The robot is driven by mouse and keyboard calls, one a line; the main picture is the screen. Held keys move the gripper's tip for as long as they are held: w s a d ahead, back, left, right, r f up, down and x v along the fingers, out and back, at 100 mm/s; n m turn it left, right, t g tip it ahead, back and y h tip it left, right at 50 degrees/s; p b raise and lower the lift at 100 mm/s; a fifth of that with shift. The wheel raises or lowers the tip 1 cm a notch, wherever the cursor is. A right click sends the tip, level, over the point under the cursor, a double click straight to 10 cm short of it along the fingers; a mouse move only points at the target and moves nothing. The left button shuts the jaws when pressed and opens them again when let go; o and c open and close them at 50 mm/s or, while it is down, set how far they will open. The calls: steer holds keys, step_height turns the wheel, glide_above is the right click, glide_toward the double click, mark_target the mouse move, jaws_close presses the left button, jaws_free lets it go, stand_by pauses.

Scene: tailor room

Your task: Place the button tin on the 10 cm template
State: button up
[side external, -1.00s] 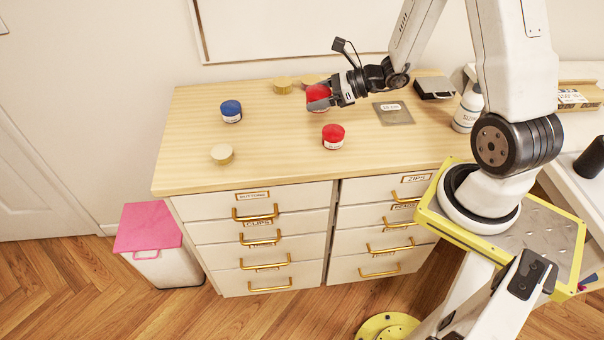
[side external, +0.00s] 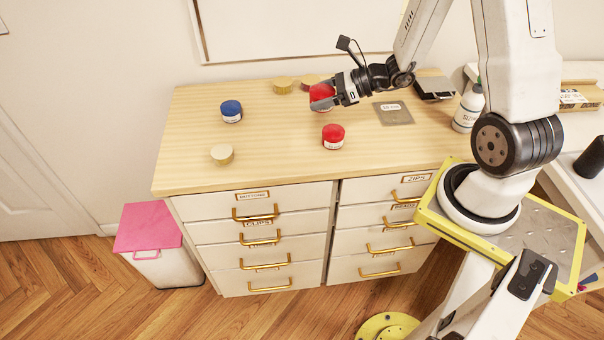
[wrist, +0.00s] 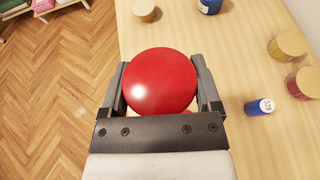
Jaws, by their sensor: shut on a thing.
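My gripper (side external: 324,99) is shut on a red-lidded tin (side external: 321,92) and holds it above the wooden top, towards the back. In the wrist view its round red lid (wrist: 160,82) sits between the two fingers of my gripper (wrist: 160,88); the lid hides most of its body. The template (side external: 393,113) is a flat grey square with a white label, lying bare on the top to the right of the held tin. It does not show in the wrist view. A second red-lidded tin (side external: 333,136) stands on the top in front of my gripper.
A blue tin (side external: 231,111) and a tan-lidded tin (side external: 222,154) stand left, another tan-lidded tin (side external: 282,86) at the back. A brownish lid (side external: 309,81) shows behind my gripper. A dark box (side external: 434,87) and a white bottle (side external: 468,109) stand right of the template.

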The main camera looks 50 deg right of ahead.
mark_target(321, 95)
steer(key=shift+r, duration=2.6)
steer(key=shift+s+a+f+n+g+y, duration=0.25)
steer(key=shift+s+a+n+g+y, duration=0.35)
steer(key=shift+a+n+g+y, duration=0.15)
steer(key=s+a+f+n+g+y, duration=0.2)
steer(key=s+n+g, duration=0.5)
steer(key=s+a+f+n+g+y, duration=0.1)
steer(key=s+a+f+n+g, duration=0.15)
steer(key=s+n+g, duration=0.45)
steer(key=s+d+n+g+h, duration=0.7)
steer(key=s+n+g+h, duration=0.1)
steer(key=s+n+g, duration=0.15)
steer(key=w+d+r+n+t+h, duration=0.2)
steer(key=d+r+n+t+h, duration=0.15)
steer(key=d+n+h, duration=0.45)
steer(key=w+d+r+n+t+h, duration=0.2)
steer(key=w+d+n+t+h, duration=0.15)
steer(key=d+n+h, duration=0.4)
steer(key=shift+h, duration=0.3)
steer(key=shift+s+a+f, duration=0.1)
steer(key=shift+s+f, duration=0.15)
steer(key=shift+f, duration=1.15)
steer(key=shift+s+f, duration=0.2)
steer(key=shift+f, duration=1.15)
